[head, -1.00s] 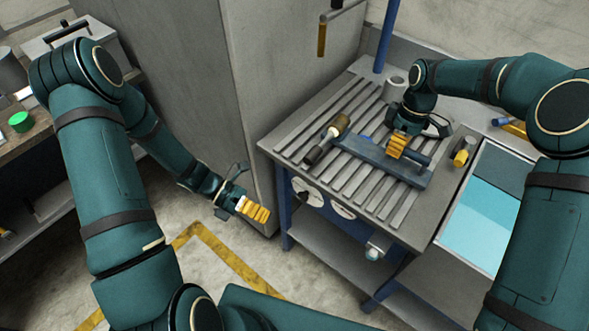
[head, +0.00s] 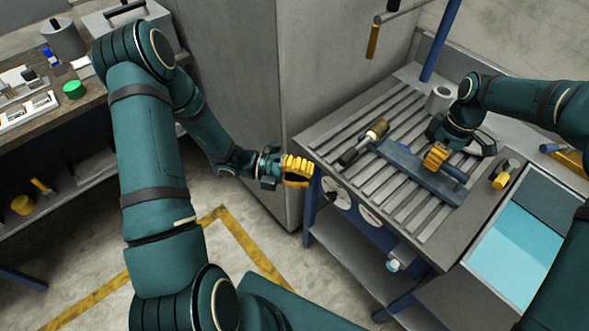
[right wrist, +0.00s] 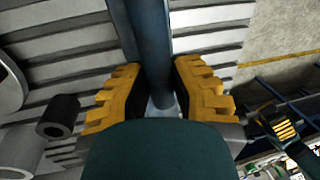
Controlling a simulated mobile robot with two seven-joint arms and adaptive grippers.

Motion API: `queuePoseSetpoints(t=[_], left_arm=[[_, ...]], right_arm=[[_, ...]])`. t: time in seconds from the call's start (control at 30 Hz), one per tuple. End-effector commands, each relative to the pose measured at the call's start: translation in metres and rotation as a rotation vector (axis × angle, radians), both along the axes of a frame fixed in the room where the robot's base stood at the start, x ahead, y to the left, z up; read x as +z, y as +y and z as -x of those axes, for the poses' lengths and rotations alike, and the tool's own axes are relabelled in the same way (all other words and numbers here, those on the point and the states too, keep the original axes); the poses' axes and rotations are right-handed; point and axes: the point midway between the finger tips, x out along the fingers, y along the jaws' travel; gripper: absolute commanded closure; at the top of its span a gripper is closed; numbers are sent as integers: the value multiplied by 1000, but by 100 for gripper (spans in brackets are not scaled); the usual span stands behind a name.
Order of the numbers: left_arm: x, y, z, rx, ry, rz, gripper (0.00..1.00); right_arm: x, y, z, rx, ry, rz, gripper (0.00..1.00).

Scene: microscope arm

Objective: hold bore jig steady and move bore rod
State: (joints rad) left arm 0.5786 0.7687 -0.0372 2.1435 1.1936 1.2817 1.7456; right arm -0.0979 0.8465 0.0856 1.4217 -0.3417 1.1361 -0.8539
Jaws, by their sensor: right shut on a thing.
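The blue-grey bore jig (head: 408,169) is a long bar lying on the slatted table, with a dark blue cylinder (head: 454,173) on its near right part. My right gripper (head: 436,157) is over the jig. In the right wrist view its yellow fingers (right wrist: 160,92) are on either side of the blue jig piece (right wrist: 148,35), shut on it. My left gripper (head: 298,172) is empty and open, off the table's left edge.
A grey ring (head: 438,99) stands behind the jig. A grey cabinet (head: 235,80) stands behind my left arm. A hanging bar (head: 373,41) is above the table.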

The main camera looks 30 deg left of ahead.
Motion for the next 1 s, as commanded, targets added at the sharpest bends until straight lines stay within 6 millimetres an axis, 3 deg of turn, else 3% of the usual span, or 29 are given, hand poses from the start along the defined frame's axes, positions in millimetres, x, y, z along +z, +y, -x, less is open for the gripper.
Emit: queuePoseSetpoints(t=[0.1,0.3,0.83,1.0], left_arm=[[-1,-22,-5,-5,2,2,100],[-4,-33,-31,-2,-1,0,100],[-4,-38,-41,-1,-1,-1,100],[-4,-47,-65,-3,-5,0,100]], right_arm=[[1,0,0,0,-3,-1,100],[1,0,0,0,-2,0,100],[1,0,0,1,-1,-1,100],[1,1,0,1,-2,-2,100]])
